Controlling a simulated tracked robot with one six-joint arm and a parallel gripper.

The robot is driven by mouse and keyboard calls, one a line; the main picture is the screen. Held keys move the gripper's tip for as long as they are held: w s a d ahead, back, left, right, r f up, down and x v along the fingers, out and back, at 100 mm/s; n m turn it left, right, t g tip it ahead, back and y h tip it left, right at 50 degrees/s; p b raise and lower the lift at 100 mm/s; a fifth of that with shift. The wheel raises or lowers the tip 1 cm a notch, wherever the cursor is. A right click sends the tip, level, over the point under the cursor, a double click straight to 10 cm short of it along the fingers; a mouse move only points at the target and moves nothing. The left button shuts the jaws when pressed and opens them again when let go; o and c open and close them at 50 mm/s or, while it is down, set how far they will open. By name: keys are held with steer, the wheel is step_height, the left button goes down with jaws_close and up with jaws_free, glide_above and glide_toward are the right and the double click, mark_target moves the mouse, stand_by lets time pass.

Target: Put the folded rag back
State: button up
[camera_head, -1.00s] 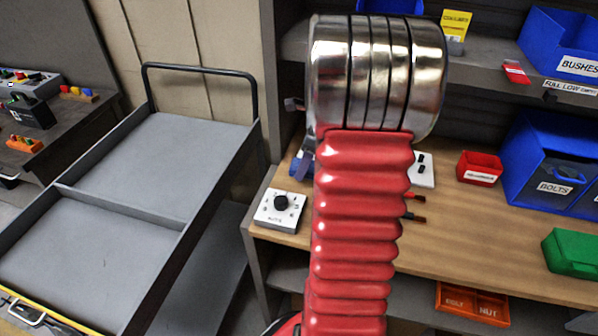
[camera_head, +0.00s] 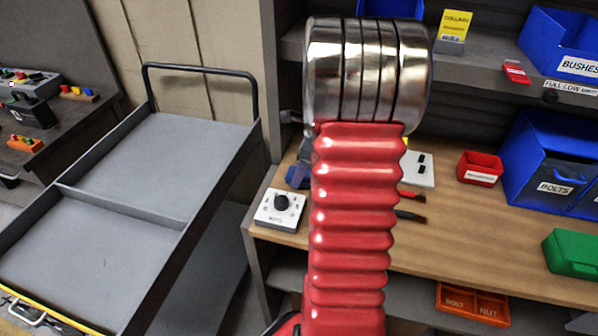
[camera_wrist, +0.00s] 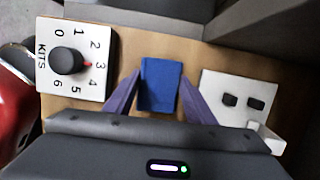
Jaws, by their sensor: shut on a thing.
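In the wrist view, the folded rag (camera_wrist: 160,85) is a small flat blue rectangle between the two purple fingers of my gripper (camera_wrist: 161,80). The fingers are shut on it, over the wooden bench top. Whether the rag touches the wood is not clear. In the head view, my red arm hides most of my gripper; only a small blue and purplish patch shows left of the arm, just behind the dial box.
A white dial box marked KITS (camera_head: 280,208) stands left of the gripper. A white plate (camera_head: 420,170) with black pieces lies to its right. A red bin (camera_head: 480,168) and blue BOLTS bin (camera_head: 545,170) are farther right. A grey cart (camera_head: 150,165) stands left of the bench.

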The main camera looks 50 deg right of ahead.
steer(key=shift+f, duration=0.3)
steer(key=o, duration=1.4)
steer(key=shift+s+a+f, duration=0.15)
steer(key=shift+f, duration=0.05)
steer(key=shift+r, duration=0.3)
steer(key=v, duration=1.2)
steer(key=shift+r, duration=0.2)
